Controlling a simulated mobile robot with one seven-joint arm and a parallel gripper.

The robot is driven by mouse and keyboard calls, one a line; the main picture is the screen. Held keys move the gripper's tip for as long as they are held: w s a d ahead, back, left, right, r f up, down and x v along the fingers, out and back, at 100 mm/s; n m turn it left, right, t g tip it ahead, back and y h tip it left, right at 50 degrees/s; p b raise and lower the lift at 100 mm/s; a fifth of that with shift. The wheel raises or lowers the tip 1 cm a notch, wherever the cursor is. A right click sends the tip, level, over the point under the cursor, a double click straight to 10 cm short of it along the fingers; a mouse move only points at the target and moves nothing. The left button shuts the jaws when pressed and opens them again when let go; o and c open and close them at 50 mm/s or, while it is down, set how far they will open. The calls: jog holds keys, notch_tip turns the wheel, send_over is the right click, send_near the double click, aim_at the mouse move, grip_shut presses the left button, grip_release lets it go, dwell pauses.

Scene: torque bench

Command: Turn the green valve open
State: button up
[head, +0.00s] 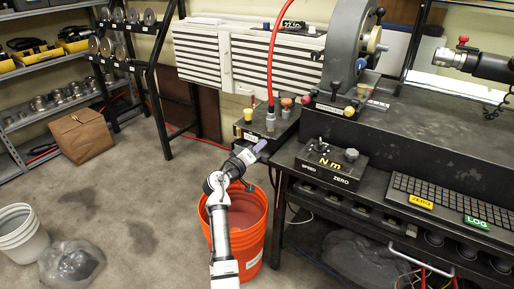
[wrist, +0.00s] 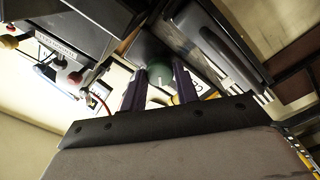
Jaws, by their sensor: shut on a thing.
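The green valve (wrist: 158,71) shows in the wrist view as a round green knob with a pale mark on its face. It sits between the two dark purple fingers of my gripper (wrist: 159,82), which are shut on it. In the head view my gripper (head: 256,148) is at the front of the black valve box (head: 257,127) at the bench's left end. I cannot make out the green valve in the head view; my gripper covers that spot. How far the valve is turned is not clear.
An orange bucket (head: 250,215) stands under my arm. The black bench (head: 400,150) bears a control box (head: 335,163) and a keyboard (head: 440,203). A red hose (head: 272,60) rises from the valve box.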

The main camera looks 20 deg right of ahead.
jog(key=shift+n+t+p, duration=0.4)
jog(key=shift+n+p, duration=1.5)
jog(key=shift+n, duration=2.4)
jog(key=o, duration=1)
jog(key=b+v, duration=0.2)
jog(key=v, duration=1.2)
jog(key=shift+d+r, duration=0.1)
jog(key=shift+r, duration=0.05)
